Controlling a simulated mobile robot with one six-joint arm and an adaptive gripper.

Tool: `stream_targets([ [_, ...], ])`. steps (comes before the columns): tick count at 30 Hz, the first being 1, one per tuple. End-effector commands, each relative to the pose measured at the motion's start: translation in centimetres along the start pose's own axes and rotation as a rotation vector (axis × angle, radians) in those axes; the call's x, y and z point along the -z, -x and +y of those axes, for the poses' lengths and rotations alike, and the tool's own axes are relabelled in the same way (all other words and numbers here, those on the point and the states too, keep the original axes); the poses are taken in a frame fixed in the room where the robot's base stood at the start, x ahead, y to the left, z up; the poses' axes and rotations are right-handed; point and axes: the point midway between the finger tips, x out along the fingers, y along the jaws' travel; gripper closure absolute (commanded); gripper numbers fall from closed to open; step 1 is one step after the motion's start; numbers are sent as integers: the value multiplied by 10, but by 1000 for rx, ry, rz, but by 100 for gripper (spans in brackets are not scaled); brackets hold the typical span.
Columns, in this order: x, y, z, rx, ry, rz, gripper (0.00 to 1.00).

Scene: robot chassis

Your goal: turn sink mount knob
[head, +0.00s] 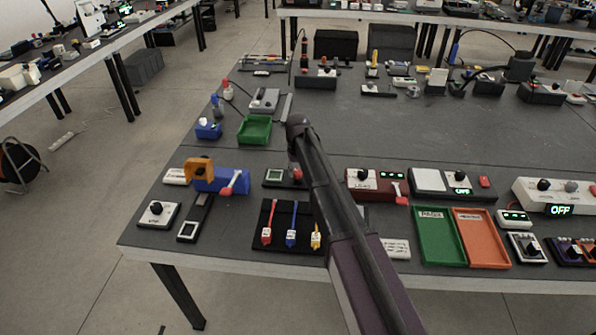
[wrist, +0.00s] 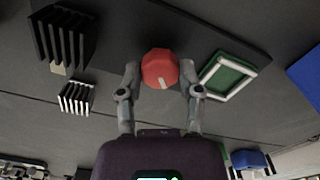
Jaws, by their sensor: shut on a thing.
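The sink mount knob (wrist: 160,66) is a red, faceted round knob with a short white mark near its lower edge in the wrist view. It sits on a dark panel beside a white-framed green screen (wrist: 229,78). My gripper (wrist: 161,78) has one finger on each side of the knob and is shut on it. In the head view, my gripper (head: 296,170) reaches down at the same device, just right of its small green screen (head: 274,175). My arm hides part of the device there, and only a little red of the knob shows.
The red, blue and yellow sliders on a black panel (head: 285,246) lie in front. A blue block with an orange handle (head: 200,170) stands to the left, and a red-and-white box (head: 366,184) to the right. Bare tabletop (head: 420,130) lies behind.

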Motion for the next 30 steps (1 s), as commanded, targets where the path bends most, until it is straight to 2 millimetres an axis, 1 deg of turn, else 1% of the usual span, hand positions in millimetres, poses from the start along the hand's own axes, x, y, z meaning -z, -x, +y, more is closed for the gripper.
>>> stream_targets([
  [18,-1,0,0,1,571,-1,100],
  [24,-1,0,0,1,706,-1,100],
  [30,-1,0,0,1,783,-1,100],
])
